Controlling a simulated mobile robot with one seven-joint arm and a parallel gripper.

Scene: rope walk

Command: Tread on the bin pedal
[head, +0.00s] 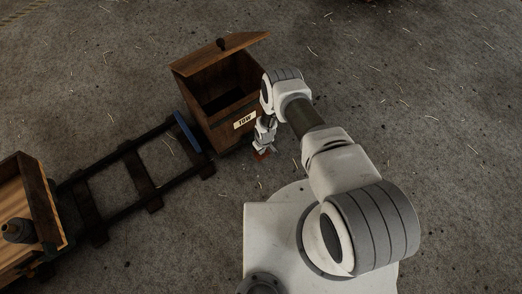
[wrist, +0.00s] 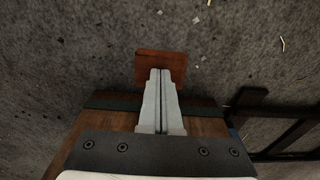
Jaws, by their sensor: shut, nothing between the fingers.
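The bin (head: 227,110) is a dark wooden box labelled TOW, and its lid (head: 225,54) stands raised. The inside of the bin looks dark. The pedal (wrist: 161,67) is a reddish-brown plate that sticks out from the bin's foot. It also shows as a small reddish patch in the head view (head: 262,155), mostly hidden by my gripper. My gripper (wrist: 160,72) is shut and empty. Its fingertips are over the pedal, pointing down, and appear to touch it or be very close.
A dark rail track (head: 140,173) with a blue end bar (head: 187,131) runs up to the bin's left side. A wooden cart (head: 40,200) carrying a dark jug (head: 18,230) stands at the lower left. The floor on the right is open, with scattered straw.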

